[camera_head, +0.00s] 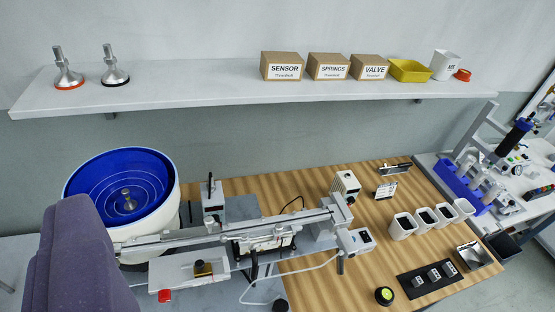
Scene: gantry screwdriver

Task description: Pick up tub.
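A white tapered tub (445,65) with small dark print stands at the right end of the wall shelf, close beside an open yellow bin (409,71). It looks slightly tilted in the picture. A small orange-red cap-like piece (462,75) lies just right of it. I cannot make out what the print on the tub says. Several plain white open containers (402,225) stand in a row on the wooden bench below. My gripper's fingers do not show in this view, and nothing is seen touching the tub.
The shelf (210,92) also carries cardboard boxes (329,66) left of the yellow bin and metal feet (67,70) at the left. Below are a blue-lined bowl feeder (122,195), a linear rail and a wooden bench (300,195). The shelf's middle-left stretch is clear.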

